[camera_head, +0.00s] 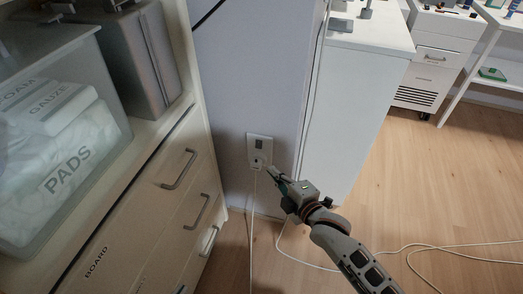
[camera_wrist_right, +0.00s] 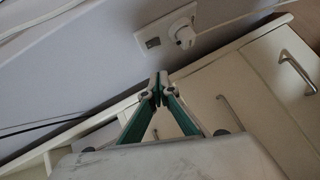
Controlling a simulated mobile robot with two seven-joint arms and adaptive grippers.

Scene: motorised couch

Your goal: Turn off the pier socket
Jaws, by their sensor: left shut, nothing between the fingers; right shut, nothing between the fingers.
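The pier socket (camera_head: 260,143) is a white wall plate on the narrow pale pier, with a dark switch (camera_head: 258,144) in its upper part. A white plug (camera_head: 256,163) with a cord sits in its lower part. The socket plate (camera_wrist_right: 154,40) and plug (camera_wrist_right: 183,36) also show in the right wrist view. My right gripper (camera_head: 271,171) is shut and empty, its tips close to the plate's lower right side in the head view. In the right wrist view, the closed fingertips (camera_wrist_right: 159,88) appear apart from the plate. My left gripper is not in view.
A drawer cabinet (camera_head: 170,215) with a clear bin (camera_head: 60,150) of pads and gauze stands close at left. A white cabinet (camera_head: 350,110) stands right of the pier. White cords (camera_head: 425,246) run over the wooden floor, which is otherwise open at right.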

